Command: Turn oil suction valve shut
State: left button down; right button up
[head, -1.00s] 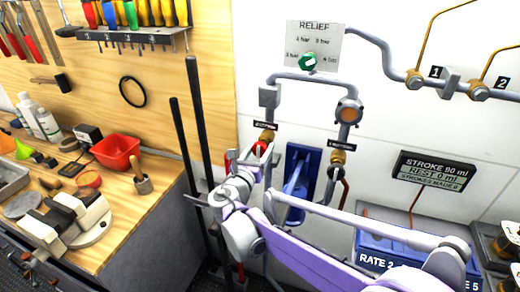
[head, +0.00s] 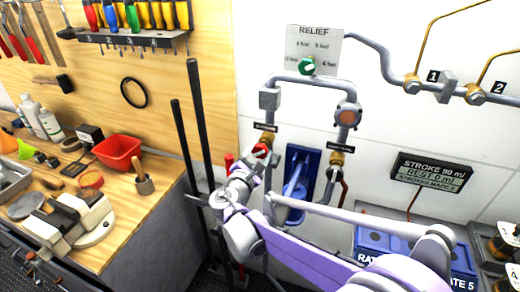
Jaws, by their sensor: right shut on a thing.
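A small valve with a red handle (head: 261,150) sits on the left leg of the grey pipe loop, below a brass fitting (head: 268,137) and a small dark label (head: 265,127). The label's words are too small to read for sure. My right gripper (head: 257,159) reaches up from below and is shut on this red handle. The fingers and wrist hide the lower part of the valve. The handle's exact angle is hard to tell. My left gripper is out of view.
A second labelled brass fitting (head: 337,158) is on the loop's right leg. A green relief knob (head: 307,66) is above. Dark upright bars (head: 197,110) stand close left, beside the workbench (head: 150,205).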

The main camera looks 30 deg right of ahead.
jog(key=m, duration=0.3)
jog(key=shift+r+m+p, duration=0.1)
jog(key=shift+m+p, duration=0.2)
jog(key=shift+p, duration=0.1)
jog(key=shift+m+p, duration=0.4)
jog(key=shift+m, duration=1.5)
jog(key=o, duration=1.4)
jog(key=b+v, duration=0.1)
jog(key=v, duration=1)
